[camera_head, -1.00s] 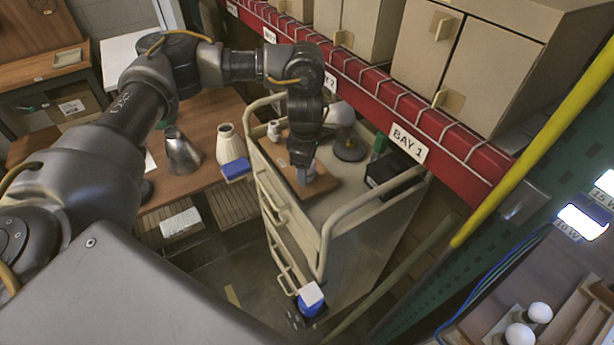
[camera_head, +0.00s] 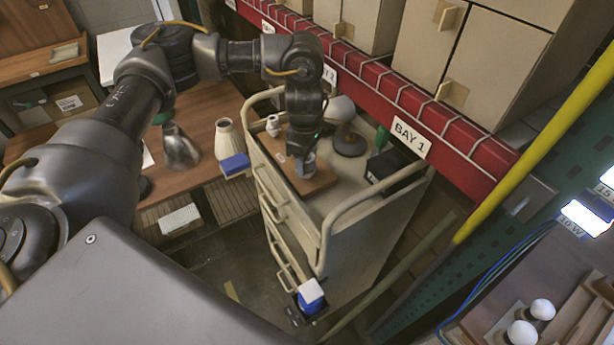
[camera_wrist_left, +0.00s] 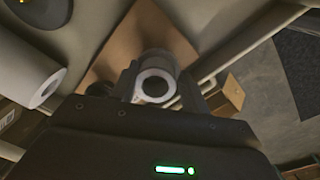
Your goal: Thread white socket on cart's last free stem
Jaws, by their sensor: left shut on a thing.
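The cart (camera_head: 350,217) is cream metal and carries a wooden board (camera_head: 318,184) on its top. A white socket (camera_head: 272,126) stands at the board's far left corner. My left gripper (camera_head: 303,166) points down over the middle of the board. In the left wrist view my left gripper (camera_wrist_left: 155,88) is shut on a white socket (camera_wrist_left: 155,84), seen end-on as a pale ring with a dark hole. The board (camera_wrist_left: 128,32) lies beyond it. The stem under the held socket is hidden, so I cannot tell whether they touch. My right gripper is not in view.
A round lamp base (camera_head: 350,146), a white globe (camera_head: 341,108) and a black box (camera_head: 393,172) share the cart top. The cart's handrail (camera_head: 325,240) edges it. The red shelf beam (camera_head: 440,120) runs close behind. A table (camera_head: 205,105) stands left.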

